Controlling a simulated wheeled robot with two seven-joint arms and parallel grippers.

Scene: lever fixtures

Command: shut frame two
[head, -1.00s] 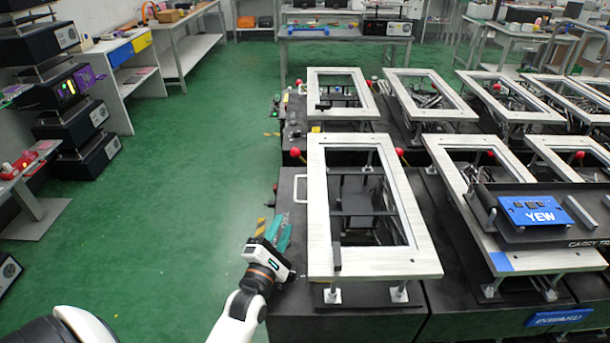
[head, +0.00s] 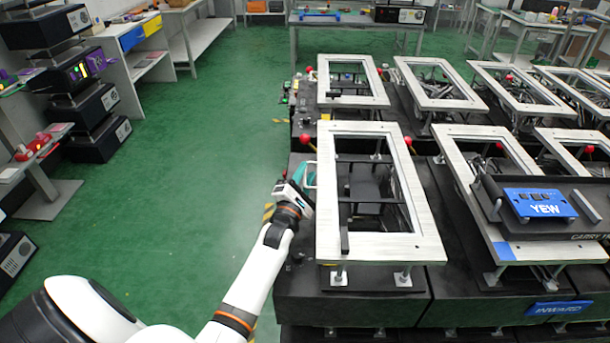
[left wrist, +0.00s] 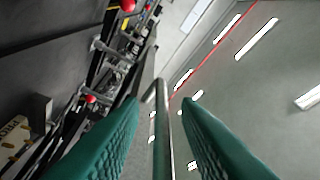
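The nearest left fixture carries a pale metal frame (head: 327,222) on short posts above a black base. Which frame is number two cannot be read. My left gripper (head: 305,172) is at the left side of this fixture, with its teal fingers partly hidden by the wrist. In the left wrist view, my left gripper (left wrist: 161,105) has its fingers apart on either side of a slim metal bar (left wrist: 162,135). Gaps show between the bar and both fingers. A red knob (head: 305,138) stands beyond the gripper. My right gripper is not in view.
More framed fixtures (head: 440,85) stand behind and to the right. A black tray with a blue YEW plate (head: 538,204) lies over the right fixture. A blue INWARD sign (head: 557,308) is on the front. Green floor (head: 190,190) to the left is clear.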

